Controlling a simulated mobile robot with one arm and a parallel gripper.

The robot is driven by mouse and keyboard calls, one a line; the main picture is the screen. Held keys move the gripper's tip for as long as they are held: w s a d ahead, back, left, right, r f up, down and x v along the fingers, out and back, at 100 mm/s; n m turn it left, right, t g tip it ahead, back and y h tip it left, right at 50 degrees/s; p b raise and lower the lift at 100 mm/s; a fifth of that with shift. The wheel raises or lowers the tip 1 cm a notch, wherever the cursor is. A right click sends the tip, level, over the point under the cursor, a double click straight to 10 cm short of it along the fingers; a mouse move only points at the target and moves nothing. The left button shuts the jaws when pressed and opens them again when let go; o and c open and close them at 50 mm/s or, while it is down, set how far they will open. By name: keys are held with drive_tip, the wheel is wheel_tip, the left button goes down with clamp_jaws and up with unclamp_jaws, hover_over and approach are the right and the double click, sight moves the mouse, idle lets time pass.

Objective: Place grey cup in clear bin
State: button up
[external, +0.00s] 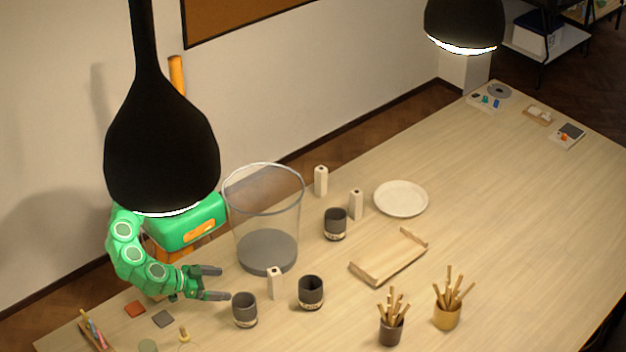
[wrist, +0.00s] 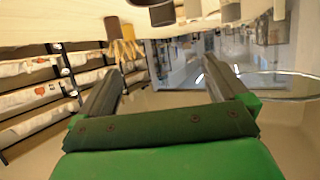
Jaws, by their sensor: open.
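Three dark grey cups with pale lower bands stand upright on the table in the external view: one nearest my gripper (external: 245,311), one to its right (external: 311,293), and one farther back (external: 335,224). The clear bin (external: 235,222) is a tall transparent bucket with a grey bottom, standing behind my gripper. My gripper (external: 223,283) is open and empty, just left of the nearest cup and apart from it. In the wrist view, the open fingers (wrist: 162,68) have nothing between them. Dark cup shapes (wrist: 162,15) are cut off at the top edge. The bin's rim (wrist: 285,73) shows at right.
A white block-like vase (external: 275,283) stands between the bin and the near cups; two more (external: 320,181) (external: 356,204) stand behind. A wooden tray (external: 388,260), a plate (external: 401,198) and two tool pots (external: 391,330) (external: 447,314) lie rightward. The far right table is mostly clear.

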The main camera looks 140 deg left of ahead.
sight(245, 294)
drive_tip(key=a+m, duration=0.1)
drive_tip(key=a+m+g+h, duration=0.1)
drive_tip(key=w+a+f+m+g+h, duration=0.1)
drive_tip(key=m, duration=0.1)
drive_tip(key=shift+a, duration=0.3)
drive_tip(key=a+f+m+g+h, duration=0.1)
drive_tip(key=f+m+h, duration=0.1)
drive_tip(key=m+h, duration=0.1)
drive_tip(key=w+a+f+m+g+h, duration=0.1)
drive_tip(key=f+m+h, duration=0.1)
drive_tip(key=m+h, duration=0.2)
drive_tip(key=w+a+f+m+g+h, duration=0.1)
drive_tip(key=f+m+h, duration=0.1)
drive_tip(key=m, duration=0.5)
drive_tip(key=shift+a+f+h, duration=0.25)
drive_tip(key=shift+a+h, duration=0.1)
drive_tip(key=shift+h, duration=0.45)
drive_tip(key=shift+s+d+f, duration=0.1)
drive_tip(key=shift+d+f, duration=0.05)
drive_tip(key=shift+f, duration=1.15)
drive_tip(key=shift+s+d+f, duration=0.1)
drive_tip(key=shift+f, duration=1.2)
drive_tip(key=c, duration=1.2)
